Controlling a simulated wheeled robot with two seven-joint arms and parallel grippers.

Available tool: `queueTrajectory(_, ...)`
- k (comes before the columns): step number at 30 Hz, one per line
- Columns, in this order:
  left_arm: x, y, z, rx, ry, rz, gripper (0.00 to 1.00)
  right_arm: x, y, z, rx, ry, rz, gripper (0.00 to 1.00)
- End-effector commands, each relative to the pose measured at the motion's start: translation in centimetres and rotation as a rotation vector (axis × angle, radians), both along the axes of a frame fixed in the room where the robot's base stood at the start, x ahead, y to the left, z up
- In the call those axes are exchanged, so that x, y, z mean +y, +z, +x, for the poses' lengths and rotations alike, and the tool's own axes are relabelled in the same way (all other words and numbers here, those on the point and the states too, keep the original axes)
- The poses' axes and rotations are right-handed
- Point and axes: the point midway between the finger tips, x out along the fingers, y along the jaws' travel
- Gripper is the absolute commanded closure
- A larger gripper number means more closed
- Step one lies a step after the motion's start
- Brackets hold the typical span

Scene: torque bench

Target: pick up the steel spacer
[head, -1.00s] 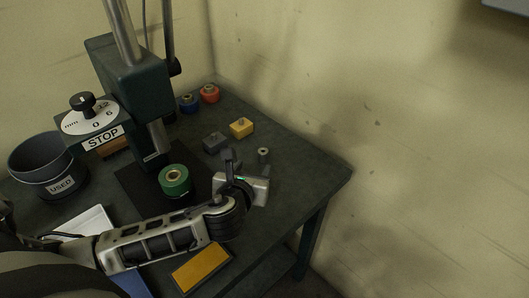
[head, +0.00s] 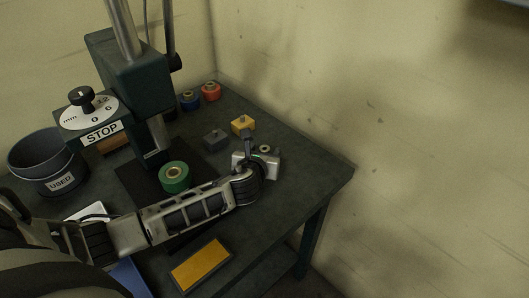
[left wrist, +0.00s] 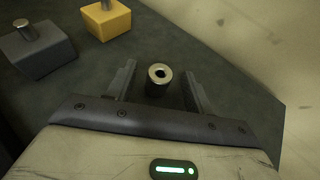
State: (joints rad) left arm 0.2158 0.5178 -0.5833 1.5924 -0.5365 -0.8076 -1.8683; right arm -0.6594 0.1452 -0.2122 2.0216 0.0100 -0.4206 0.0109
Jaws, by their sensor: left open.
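The steel spacer (left wrist: 157,82) is a small grey ring with a dark hole, standing upright on the dark bench. In the left wrist view it stands between the two open fingers of my left gripper (left wrist: 158,85), apart from both. In the head view the spacer (head: 265,148) shows just beyond my left gripper (head: 263,152), partly hidden by it. My left gripper is open and empty. My right gripper is not in view.
A yellow block (head: 242,124) and a dark grey block (head: 215,139) stand behind the gripper. A green roll (head: 174,177) sits under the press (head: 130,70). A grey bucket (head: 42,158) is at left. The bench's right edge and wall are close.

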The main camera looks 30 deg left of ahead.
Motion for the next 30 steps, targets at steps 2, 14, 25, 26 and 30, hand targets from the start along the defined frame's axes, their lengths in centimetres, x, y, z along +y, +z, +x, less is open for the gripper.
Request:
queueTrajectory(2, 0.0, 0.0, 0.0, 0.0, 0.0, 0.0, 0.53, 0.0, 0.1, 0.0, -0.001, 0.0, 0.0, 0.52)
queueTrajectory(14, 0.0, 0.1, 0.0, -0.001, 0.001, 0.001, 1.0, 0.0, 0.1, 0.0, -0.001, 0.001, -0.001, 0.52)
queueTrajectory(25, 0.1, 3.2, 0.1, -0.008, 0.0, 0.002, 1.0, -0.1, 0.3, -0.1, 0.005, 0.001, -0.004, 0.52)
queueTrajectory(26, 0.1, 3.8, 0.0, -0.007, 0.0, 0.003, 1.0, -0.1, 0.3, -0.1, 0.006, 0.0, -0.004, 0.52)
queueTrajectory(30, -1.7, 6.4, -1.8, -0.005, -0.003, -0.001, 1.0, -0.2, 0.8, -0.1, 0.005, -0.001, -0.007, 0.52)
